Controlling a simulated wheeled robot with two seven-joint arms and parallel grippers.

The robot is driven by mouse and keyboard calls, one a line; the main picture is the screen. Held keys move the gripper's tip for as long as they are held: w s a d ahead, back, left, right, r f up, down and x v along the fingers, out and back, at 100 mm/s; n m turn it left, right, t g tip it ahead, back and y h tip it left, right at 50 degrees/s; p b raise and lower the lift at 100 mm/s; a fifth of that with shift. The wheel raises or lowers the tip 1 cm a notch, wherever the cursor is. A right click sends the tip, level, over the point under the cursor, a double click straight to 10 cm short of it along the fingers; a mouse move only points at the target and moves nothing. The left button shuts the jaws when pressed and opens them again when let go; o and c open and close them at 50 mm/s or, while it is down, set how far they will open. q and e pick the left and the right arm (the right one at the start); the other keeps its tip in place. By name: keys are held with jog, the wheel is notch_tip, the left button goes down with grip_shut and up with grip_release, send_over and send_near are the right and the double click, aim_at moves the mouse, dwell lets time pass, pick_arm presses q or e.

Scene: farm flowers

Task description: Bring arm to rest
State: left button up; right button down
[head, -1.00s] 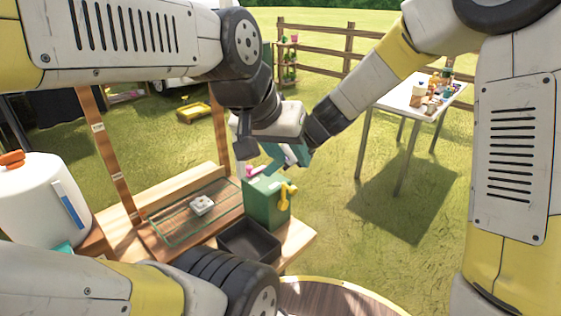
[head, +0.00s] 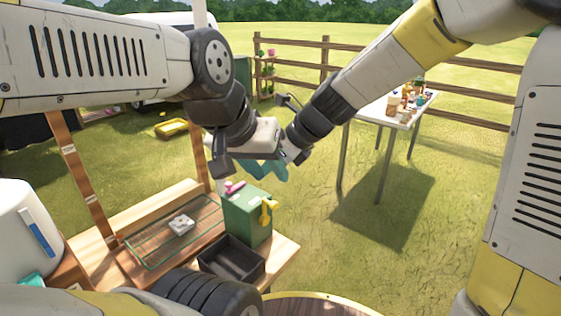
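My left arm comes in from the upper left. Its gripper (head: 256,138) hangs above and behind the green box, with dark fingers spread wide apart. My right arm reaches down from the upper right, and its gripper (head: 291,152) is right beside the left one in the picture, partly hidden. Teal pieces (head: 273,172) show just below both grippers; I cannot tell whether they are fingertips or something held. The green box (head: 238,212) with a yellow handle stands on the wooden workbench (head: 283,252).
A black tray (head: 231,260) and a small white object (head: 181,223) lie on the bench. A white container (head: 17,232) stands at the left. A table (head: 373,108) with bottles and jars stands back right, before a wooden fence (head: 445,65). Grass between is clear.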

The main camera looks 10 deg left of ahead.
jog(key=s+d+r+n+t+h, duration=0.1)
jog(key=s+d+r+n, duration=0.1)
jog(key=d+n, duration=0.5)
jog(key=s+d+r+n+t+h, duration=0.2)
jog(key=s+d+n, duration=0.3)
jog(key=d, duration=0.9)
jog(key=s+d+r+n+t+h, duration=0.1)
jog(key=s+d+r+n+h, duration=0.1)
jog(key=d+n, duration=0.6)
jog(key=s+d+r, duration=0.1)
jog(key=d, duration=0.2)
jog(key=shift+s+d+n+t, duration=0.3)
jog(key=shift+s+t, duration=0.1)
